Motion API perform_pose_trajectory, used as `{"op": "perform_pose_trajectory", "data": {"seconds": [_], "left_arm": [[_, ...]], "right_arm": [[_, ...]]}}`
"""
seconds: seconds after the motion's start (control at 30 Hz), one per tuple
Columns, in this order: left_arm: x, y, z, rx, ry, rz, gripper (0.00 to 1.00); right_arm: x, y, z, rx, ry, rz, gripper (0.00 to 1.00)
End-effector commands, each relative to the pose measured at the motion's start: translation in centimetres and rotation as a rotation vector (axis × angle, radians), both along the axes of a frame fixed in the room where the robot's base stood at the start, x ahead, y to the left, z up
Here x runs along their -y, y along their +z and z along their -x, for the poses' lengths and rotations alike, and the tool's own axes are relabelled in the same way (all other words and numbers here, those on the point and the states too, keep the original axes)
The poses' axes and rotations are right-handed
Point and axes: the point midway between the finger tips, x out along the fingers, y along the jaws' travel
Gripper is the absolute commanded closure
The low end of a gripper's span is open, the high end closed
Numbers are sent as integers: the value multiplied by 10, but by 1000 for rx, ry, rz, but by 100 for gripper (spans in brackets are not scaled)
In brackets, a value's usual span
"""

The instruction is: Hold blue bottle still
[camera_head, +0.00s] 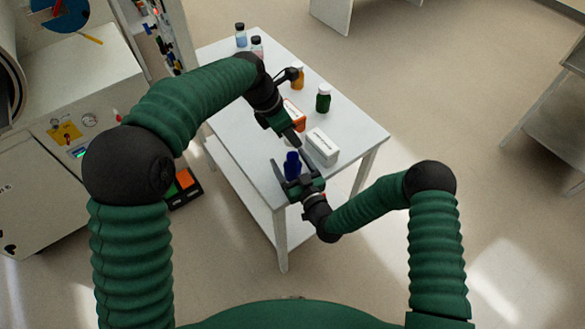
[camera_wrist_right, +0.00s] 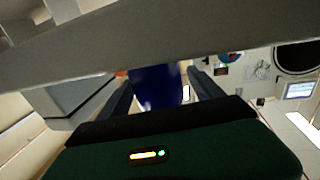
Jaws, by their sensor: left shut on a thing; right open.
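The blue bottle (camera_head: 292,166) stands upright at the near corner of the white table (camera_head: 240,135). My left gripper (camera_head: 297,143) is shut at the top of the bottle, seemingly on its cap, which is mostly hidden by the fingers. My right gripper (camera_head: 291,172) is open, with a finger on either side of the bottle, low on its body.
A white box (camera_head: 322,148) lies close right of the bottle, and an orange box (camera_head: 294,116) is behind. A green bottle (camera_head: 323,100), an orange bottle (camera_head: 298,78) and a clear blue bottle (camera_head: 241,37) stand farther back. The table's right corner is clear.

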Motion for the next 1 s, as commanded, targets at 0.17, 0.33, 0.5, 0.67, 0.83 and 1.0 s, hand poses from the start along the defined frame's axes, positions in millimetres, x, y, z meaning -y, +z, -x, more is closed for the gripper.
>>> {"op": "perform_pose_trajectory", "data": {"seconds": [0.17, 0.33, 0.5, 0.67, 0.83, 1.0], "left_arm": [[1, 0, 0, 0, -1, 0, 99], [1, 0, 0, 0, -1, 0, 99], [1, 0, 0, 0, -1, 0, 99], [0, 0, 0, 0, -1, 0, 99], [0, 0, 0, 0, -1, 0, 99], [0, 0, 0, 0, -1, 0, 99]], "right_arm": [[-5, 0, -11, -1, 0, 0, 24], [-5, 0, -12, -1, 0, 0, 24], [-5, 0, -12, -1, 0, 0, 35], [-5, 0, -11, -1, 0, 0, 56], [-5, 0, -11, -1, 0, 0, 78], [-5, 0, -11, -1, 0, 0, 100]]}}
